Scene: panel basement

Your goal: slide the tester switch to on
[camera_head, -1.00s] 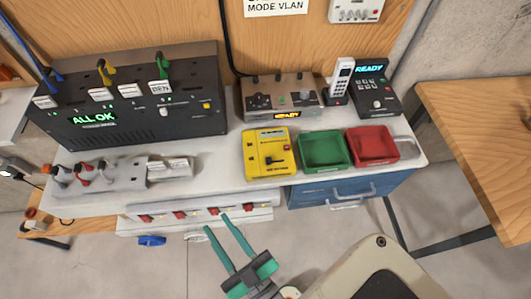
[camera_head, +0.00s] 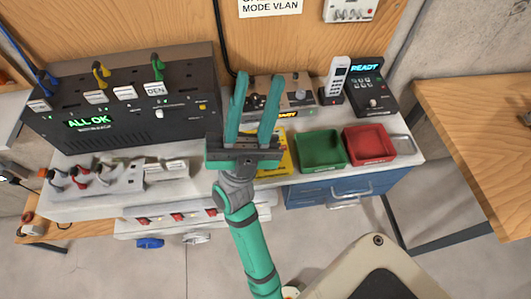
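The yellow device (camera_head: 285,158), which looks like the tester, lies on the white bench, left of the green tray. My arm hides most of it now, and its switch is out of sight behind my gripper. My gripper (camera_head: 256,98) is raised in front of it, with two long teal fingers pointing up the picture. The fingers are apart with nothing between them. I cannot tell whether they touch anything.
A green tray (camera_head: 320,168) and a red tray (camera_head: 392,157) sit to the right. Behind are a grey device (camera_head: 298,87), a white handset (camera_head: 337,77) and a black READY unit (camera_head: 374,93). A black ALL OK panel (camera_head: 130,146) with cables stands left. Grey floor lies in front.

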